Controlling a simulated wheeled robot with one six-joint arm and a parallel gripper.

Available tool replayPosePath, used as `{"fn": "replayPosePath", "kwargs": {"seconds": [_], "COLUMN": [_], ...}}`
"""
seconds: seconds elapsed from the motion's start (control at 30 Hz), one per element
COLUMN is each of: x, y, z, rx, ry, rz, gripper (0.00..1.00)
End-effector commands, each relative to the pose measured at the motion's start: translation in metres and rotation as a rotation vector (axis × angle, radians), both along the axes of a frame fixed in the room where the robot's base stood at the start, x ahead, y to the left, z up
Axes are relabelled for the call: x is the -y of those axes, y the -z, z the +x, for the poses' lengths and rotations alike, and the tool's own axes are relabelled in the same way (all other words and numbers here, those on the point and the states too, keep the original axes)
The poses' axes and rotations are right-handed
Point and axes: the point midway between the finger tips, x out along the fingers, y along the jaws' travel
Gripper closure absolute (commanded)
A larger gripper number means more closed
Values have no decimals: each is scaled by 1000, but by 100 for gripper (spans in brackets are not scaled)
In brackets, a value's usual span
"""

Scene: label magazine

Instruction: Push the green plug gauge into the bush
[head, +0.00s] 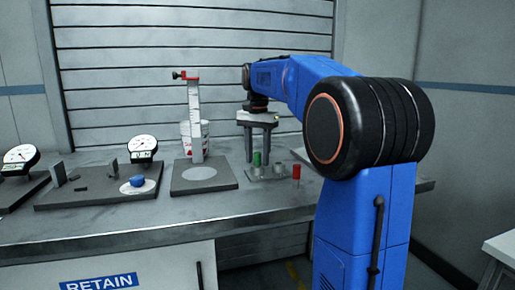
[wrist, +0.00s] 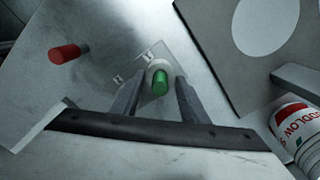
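The green plug gauge (head: 257,158) stands upright at a small metal bush (head: 257,171) on a plate on the bench. In the wrist view the green plug gauge (wrist: 160,83) shows a pale ring, the bush's rim (wrist: 157,65), around its far side. How deep it sits cannot be told. My gripper (head: 259,155) points down over it. In the wrist view my gripper's fingers (wrist: 160,88) stand on either side of the green gauge with gaps, open and not holding it. A red plug gauge (head: 296,172) stands to the right; it also shows in the wrist view (wrist: 68,53).
A second bush (head: 278,168) is close by on the same plate. A height gauge (head: 194,120) on a grey base (head: 205,187) stands to the left, with a white tub (head: 186,140) behind. Dial gauges (head: 143,146) are further left. The bench front is clear.

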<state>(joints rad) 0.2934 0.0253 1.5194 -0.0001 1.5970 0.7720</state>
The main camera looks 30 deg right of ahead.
Motion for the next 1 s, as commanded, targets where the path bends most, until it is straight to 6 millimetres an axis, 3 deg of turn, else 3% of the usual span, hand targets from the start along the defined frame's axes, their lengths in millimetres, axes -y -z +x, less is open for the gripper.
{"fn": "replayPosePath", "kwargs": {"seconds": [0.17, 0.7, 1.0], "x": [0, 0, 0], "y": [-15, -120, -162], "z": [1, 1, 1], "rx": [1, 3, 1], "ry": [0, 0, 0], "rz": [0, -1, 0], "gripper": [60, 60, 60]}}
